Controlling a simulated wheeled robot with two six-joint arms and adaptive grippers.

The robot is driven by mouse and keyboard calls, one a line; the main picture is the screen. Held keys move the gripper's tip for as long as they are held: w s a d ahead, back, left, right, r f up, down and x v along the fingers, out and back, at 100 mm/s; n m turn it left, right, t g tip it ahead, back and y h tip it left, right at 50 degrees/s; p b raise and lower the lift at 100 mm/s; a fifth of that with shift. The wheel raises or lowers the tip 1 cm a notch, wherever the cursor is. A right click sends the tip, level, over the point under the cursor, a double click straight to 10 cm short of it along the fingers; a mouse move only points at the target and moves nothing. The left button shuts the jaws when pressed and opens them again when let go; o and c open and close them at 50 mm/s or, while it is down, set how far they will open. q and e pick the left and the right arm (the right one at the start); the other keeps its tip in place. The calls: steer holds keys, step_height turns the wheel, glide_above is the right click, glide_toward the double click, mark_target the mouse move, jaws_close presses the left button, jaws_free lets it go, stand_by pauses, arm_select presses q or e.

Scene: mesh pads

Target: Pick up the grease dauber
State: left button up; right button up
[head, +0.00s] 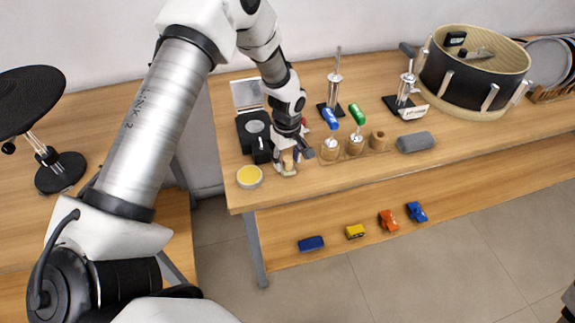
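My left gripper (288,168) points down over the left part of the wooden table, just right of a yellow round tin. A small tan piece shows between its fingers; I cannot tell whether they grip it. I cannot tell which item is the grease dauber. A blue-handled tool (331,122) and a green-handled tool (357,116) stand upright in wooden holders to the right of the gripper. A bit of red (304,124) shows behind the gripper, mostly hidden. My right gripper is not in view.
The yellow tin (249,177) sits near the table's front left corner. A wooden cup (378,141), a grey roll (415,142) and a drum (470,85) stand to the right. Toy cars sit on the lower shelf (285,258).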

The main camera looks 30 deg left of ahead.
mark_target(288, 158)
arm_select(q)
jaws_close()
steer(key=shift+w+r+b, duration=0.15)
steer(key=shift+r+b, duration=0.15)
steer(key=shift+r, duration=0.1)
step_height(288, 158, up, 2)
steer(key=shift+r+b, duration=0.1)
steer(key=shift+b, duration=0.3)
steer(key=s+d+r+b, duration=0.2)
steer(key=s+d+b, duration=0.2)
steer(key=s, duration=1)
steer(key=d, duration=0.3)
steer(key=shift+s+d, duration=0.15)
steer(key=shift+s, duration=0.05)
steer(key=shift+c, duration=1.3)
jaws_free()
jaws_close()
